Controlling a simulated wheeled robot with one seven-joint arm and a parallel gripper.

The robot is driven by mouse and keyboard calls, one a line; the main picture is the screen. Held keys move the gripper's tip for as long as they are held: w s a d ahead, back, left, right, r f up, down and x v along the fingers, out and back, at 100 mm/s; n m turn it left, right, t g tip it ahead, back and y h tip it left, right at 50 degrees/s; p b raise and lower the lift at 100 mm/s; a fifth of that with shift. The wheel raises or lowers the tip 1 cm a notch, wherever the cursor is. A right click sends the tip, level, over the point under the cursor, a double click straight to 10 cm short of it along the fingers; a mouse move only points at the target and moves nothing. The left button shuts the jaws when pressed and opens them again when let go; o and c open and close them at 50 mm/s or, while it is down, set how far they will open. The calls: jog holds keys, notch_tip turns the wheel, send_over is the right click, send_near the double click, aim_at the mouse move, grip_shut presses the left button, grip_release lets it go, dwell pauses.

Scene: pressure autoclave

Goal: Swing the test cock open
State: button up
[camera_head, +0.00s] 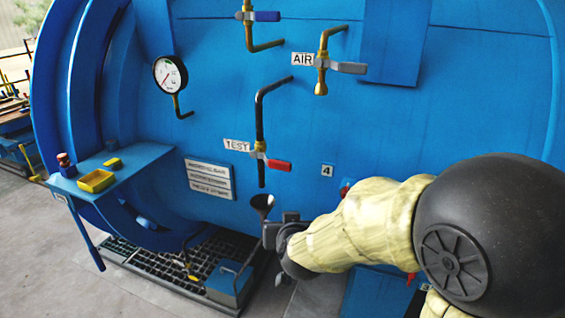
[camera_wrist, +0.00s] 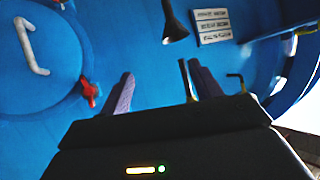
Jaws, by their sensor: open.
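The test cock (camera_head: 259,153) is a small brass valve on a dark pipe, beside the white TEST label (camera_head: 237,145). Its red lever (camera_head: 279,166) points to the right, roughly level and across the pipe. A dark funnel (camera_head: 262,203) sits below the pipe's open end; it also shows at the top of the wrist view (camera_wrist: 174,22). My gripper (camera_head: 283,225) is below the cock and lever, near the funnel, apart from the lever. In the wrist view my gripper (camera_wrist: 160,88) has its two fingers spread with nothing between them. The red lever is not clear in the wrist view.
An AIR valve (camera_head: 322,65) with a grey lever and a blue-handled valve (camera_head: 262,16) are higher up. A gauge (camera_head: 170,74) is at left. A blue shelf (camera_head: 125,166) holds a yellow tray (camera_head: 96,181).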

aim_at(280, 165)
jog(key=s+a+r+m+t+h, duration=0.3)
jog(key=a+r+m+t+h, duration=0.2)
jog(key=r+h, duration=0.3)
jog(key=shift+s+a+r+b, duration=0.3)
jog(key=shift+s+a+r, duration=0.1)
jog(key=shift+a+r, duration=0.5)
jog(key=p+x, duration=0.5)
jog(key=x, duration=1.2)
jog(key=shift+w+d+r, duration=0.1)
jog(key=shift+w, duration=0.1)
jog(key=c, duration=1.1)
jog(key=shift+d+r, duration=0.1)
jog(key=shift+d, duration=0.05)
